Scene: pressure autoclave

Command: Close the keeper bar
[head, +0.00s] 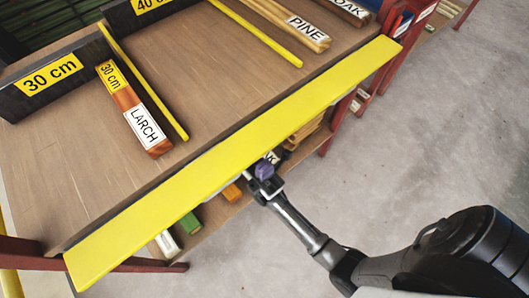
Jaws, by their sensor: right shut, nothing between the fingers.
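A long, flat yellow bar (220,165), which I take to be the keeper bar, runs diagonally along the front edge of the wooden shelf. Its left end is near the lower left, and its right end is at the upper right. My right gripper (264,172) is shut and empty, just outside the middle of the bar, on its lower side in the head view. A small purple part shows at its fingertips. I cannot tell whether the gripper touches the bar. My left gripper is not in view.
PINE pieces (290,22) lie farther right. A lower shelf holds more blocks. Red posts (335,125) support the shelf. Grey floor (430,130) is clear at right.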

